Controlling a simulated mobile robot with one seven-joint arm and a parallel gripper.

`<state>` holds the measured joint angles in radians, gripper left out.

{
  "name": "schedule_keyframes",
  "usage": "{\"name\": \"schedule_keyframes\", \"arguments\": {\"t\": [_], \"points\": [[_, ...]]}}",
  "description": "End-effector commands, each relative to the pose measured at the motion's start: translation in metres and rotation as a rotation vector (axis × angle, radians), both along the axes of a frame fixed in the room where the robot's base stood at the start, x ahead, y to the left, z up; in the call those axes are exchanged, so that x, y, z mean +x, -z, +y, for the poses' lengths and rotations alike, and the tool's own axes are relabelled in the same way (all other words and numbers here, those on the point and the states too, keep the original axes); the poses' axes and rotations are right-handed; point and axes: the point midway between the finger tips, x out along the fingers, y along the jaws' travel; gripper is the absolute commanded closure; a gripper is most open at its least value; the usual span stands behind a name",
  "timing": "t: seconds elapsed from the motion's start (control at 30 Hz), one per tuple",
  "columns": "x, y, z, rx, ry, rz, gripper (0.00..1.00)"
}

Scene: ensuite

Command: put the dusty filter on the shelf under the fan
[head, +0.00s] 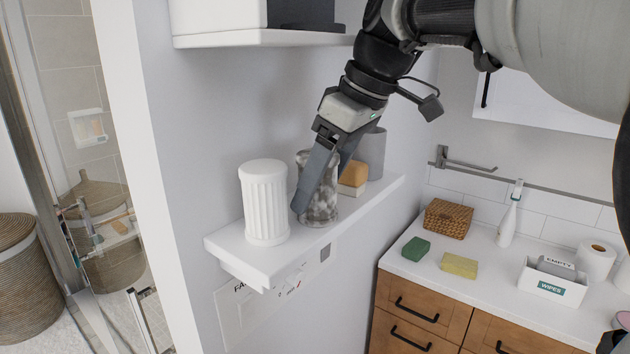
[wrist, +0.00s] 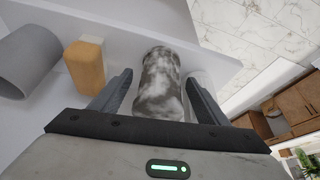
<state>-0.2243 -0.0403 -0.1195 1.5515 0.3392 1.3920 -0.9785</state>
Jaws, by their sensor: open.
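The dusty filter (head: 322,207) is a mottled grey and white cylinder standing on the white wall shelf (head: 243,254). My gripper (head: 316,180) reaches down to it from above, and a finger hides part of it in the head view. In the wrist view the dusty filter (wrist: 161,85) lies between the two open fingers of my gripper (wrist: 160,92), with gaps at its sides. A clean white fluted cylinder (head: 264,202) stands to its left on the shelf. No fan can be made out for certain.
An orange and white block (head: 352,178) and a grey cup (head: 371,153) stand close right of the filter. A white upper shelf (head: 260,38) hangs above. A wall plate (head: 245,310) with partly hidden lettering is below. The counter (head: 480,285) holds sponges, a basket and wipes.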

Motion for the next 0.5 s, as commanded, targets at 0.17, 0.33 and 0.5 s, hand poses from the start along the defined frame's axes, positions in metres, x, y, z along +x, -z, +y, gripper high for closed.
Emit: {"name": "schedule_keyframes", "arguments": {"t": [0.17,0.33,0.5], "points": [[0.0,-0.009,-0.002,0.001,0.001,-0.003,0.31],[-0.006,-0.038,-0.013,0.0,0.002,-0.005,0.31],[-0.024,-0.048,-0.043,0.001,0.006,-0.002,0.31]]}}
